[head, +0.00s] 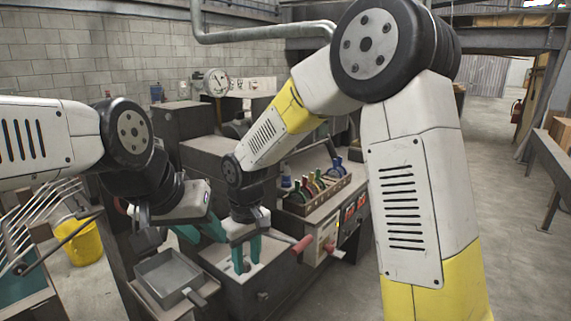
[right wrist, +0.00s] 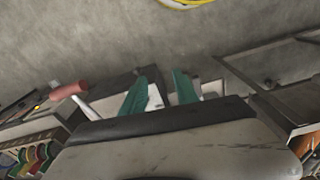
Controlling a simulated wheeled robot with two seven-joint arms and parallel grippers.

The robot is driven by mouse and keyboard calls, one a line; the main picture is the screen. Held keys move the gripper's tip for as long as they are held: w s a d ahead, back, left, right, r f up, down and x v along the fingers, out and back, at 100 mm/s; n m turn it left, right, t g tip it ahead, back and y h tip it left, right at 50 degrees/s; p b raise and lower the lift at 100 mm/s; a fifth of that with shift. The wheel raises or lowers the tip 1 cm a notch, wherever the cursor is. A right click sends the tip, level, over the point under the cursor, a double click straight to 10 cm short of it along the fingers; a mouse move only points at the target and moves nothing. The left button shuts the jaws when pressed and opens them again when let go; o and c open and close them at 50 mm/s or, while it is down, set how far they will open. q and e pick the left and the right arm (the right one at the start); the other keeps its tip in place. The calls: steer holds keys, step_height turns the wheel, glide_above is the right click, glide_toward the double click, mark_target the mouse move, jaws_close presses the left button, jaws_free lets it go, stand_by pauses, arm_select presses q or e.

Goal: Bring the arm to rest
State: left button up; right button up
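My right arm comes in from the right, bends high up and reaches down to the workbench. My right gripper (head: 246,260) points down over the pale top of a dark machine, teal fingers apart. In the right wrist view its fingers (right wrist: 160,92) also stand apart; pale slivers show beside them, and I cannot tell what they are. My left gripper (head: 201,235) is just to the left of the right one, close to it, with its teal fingers spread. I see nothing held in either gripper.
A grey metal tray (head: 167,279) lies front left of the machine. A yellow bucket (head: 80,243) is at left. Open floor lies at right.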

steer(key=s+d+r+m+t+y, duration=0.1)
steer(key=s+d+r+m+t, duration=0.15)
steer(key=d+r, duration=0.55)
steer(key=s+d+r+m+t+y, duration=0.1)
steer(key=s+d+r+m, duration=0.2)
steer(key=d+r, duration=0.5)
steer(key=s+d+m+t, duration=0.2)
steer(key=s+d+m, duration=0.1)
steer(key=s+d, duration=0.4)
steer(key=shift+d+r, duration=0.3)
